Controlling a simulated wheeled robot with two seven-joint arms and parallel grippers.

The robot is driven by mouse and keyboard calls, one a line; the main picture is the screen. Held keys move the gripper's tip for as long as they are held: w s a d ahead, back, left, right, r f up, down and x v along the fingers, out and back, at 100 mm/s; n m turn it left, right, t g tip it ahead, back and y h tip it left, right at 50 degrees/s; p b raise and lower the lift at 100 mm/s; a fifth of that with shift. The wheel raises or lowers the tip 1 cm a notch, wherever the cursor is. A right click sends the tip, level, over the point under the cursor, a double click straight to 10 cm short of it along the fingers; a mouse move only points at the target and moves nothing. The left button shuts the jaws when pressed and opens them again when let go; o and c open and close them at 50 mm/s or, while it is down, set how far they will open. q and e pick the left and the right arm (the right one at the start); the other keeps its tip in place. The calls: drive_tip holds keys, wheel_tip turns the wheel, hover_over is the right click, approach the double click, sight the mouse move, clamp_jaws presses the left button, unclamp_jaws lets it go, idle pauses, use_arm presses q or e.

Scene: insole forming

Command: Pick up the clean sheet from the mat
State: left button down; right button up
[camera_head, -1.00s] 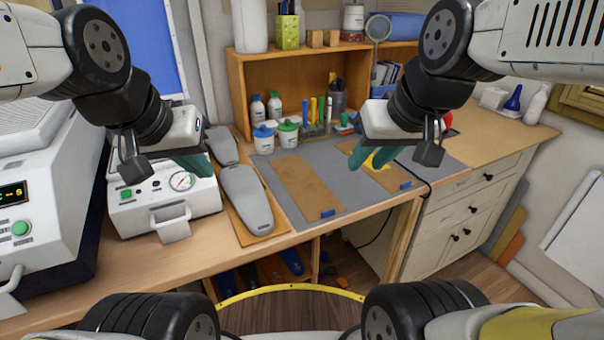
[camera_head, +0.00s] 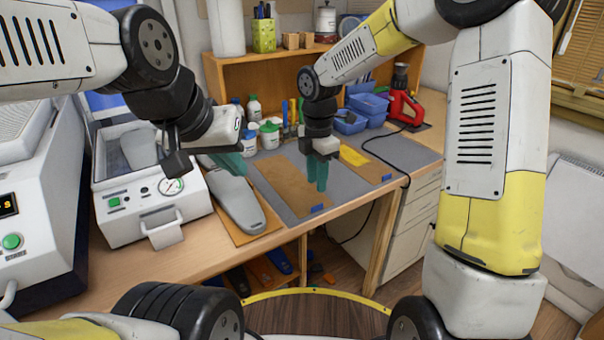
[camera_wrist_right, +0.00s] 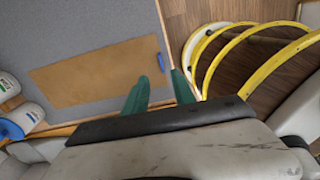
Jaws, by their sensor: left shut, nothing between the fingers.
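The clean sheet (camera_head: 285,185) is a plain brown rectangle with a blue tab (camera_head: 318,208) at its near end. It lies flat on the grey mat (camera_head: 268,203) and also shows in the right wrist view (camera_wrist_right: 90,75). My right gripper (camera_head: 317,188) is open with teal fingers pointing down, above the mat by the sheet's right side. In the right wrist view its fingers (camera_wrist_right: 161,76) appear on either side of the tab end, apart and empty. My left gripper (camera_head: 240,175) is shut and empty, above the grey insole form left of the sheet.
A second brown sheet (camera_head: 372,172) with a yellow patch (camera_head: 354,156) lies right of the clean one. A grey insole form (camera_head: 236,198) lies on a board at left, beside a white machine (camera_head: 130,212). Bottles, blue bins (camera_head: 350,122) and a red tool (camera_head: 405,108) stand behind.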

drive_tip(key=f, duration=0.8)
drive_tip(key=shift+d, duration=0.2)
clamp_jaws()
